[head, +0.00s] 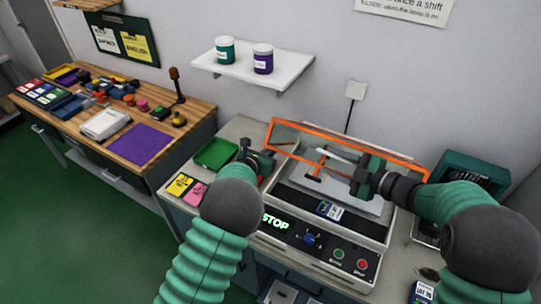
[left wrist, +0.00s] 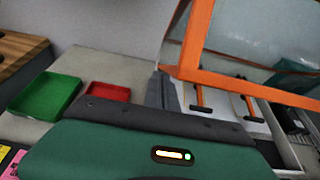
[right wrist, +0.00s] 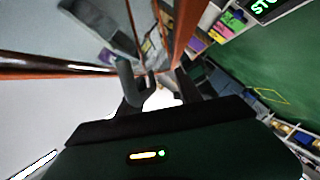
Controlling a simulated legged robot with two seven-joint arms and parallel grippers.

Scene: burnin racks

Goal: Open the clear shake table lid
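The clear lid with its orange frame (head: 392,154) stands raised and tilted at the back of the shake table (head: 318,222). Its frame corner also shows in the left wrist view (left wrist: 190,74). My right gripper (head: 340,166) is in front of the lid, beside a pale rod (head: 327,154); in the right wrist view its fingers (right wrist: 155,82) are apart, with an orange bar close to them. I cannot tell whether they touch it. My left gripper (head: 250,152) is at the lid's left end. Its fingers (left wrist: 167,88) look together near the frame corner; contact is unclear.
A green tray (head: 216,154) and pink and yellow cards lie left of the shake table. Its front panel has a lit STOP display (head: 275,223) and knobs. A shelf (head: 252,70) with two jars hangs above. A teal rack (head: 468,175) stands at right.

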